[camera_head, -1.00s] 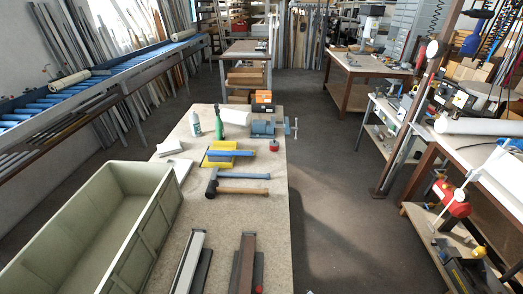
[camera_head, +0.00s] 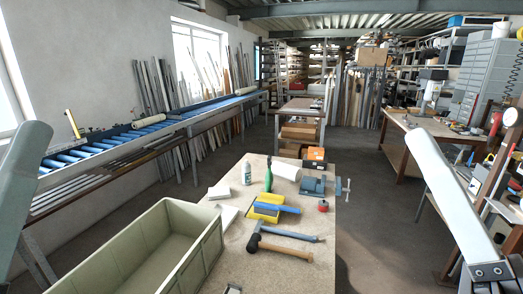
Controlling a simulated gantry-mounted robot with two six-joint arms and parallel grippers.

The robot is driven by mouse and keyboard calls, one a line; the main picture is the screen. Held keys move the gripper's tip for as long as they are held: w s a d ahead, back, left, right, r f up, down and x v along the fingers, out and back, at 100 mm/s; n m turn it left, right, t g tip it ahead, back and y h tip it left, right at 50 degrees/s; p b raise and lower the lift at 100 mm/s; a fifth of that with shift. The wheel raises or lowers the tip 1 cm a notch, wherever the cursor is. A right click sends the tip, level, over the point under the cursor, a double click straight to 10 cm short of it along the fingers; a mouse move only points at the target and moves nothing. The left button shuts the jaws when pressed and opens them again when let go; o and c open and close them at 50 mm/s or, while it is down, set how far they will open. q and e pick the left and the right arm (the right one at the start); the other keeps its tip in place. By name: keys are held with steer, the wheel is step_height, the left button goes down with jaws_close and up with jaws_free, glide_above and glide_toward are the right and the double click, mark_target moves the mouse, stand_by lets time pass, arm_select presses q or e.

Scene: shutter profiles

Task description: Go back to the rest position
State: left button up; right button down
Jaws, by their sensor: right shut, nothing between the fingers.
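My right arm stands at the right as a pale link, slanting down to a dark bolted end at the bottom edge. My right gripper (camera_head: 486,276) shows only in small part there; it is shut and empty, and its fingertips cannot be made out. It is to the right of the workbench (camera_head: 312,228), apart from everything on it. My left arm shows as a pale link at the left edge; its gripper is out of the picture.
On the bench are a hammer (camera_head: 284,251), a blue-handled tool (camera_head: 292,235), a yellow and blue brush (camera_head: 266,210), bottles and a vise (camera_head: 312,186). A green crate (camera_head: 165,248) stands at its left. A roller conveyor (camera_head: 180,120) runs along the left wall. Floor right of the bench is clear.

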steer(key=s+d+r+n+t+h, duration=0.2)
steer(key=s+d+n+h, duration=0.1)
steer(key=d+h, duration=0.3)
step_height(320, 180, up, 21)
steer(key=a+p, duration=0.1)
steer(key=p, duration=2)
steer(key=shift+a+f, duration=0.15)
steer(key=shift+a, duration=0.1)
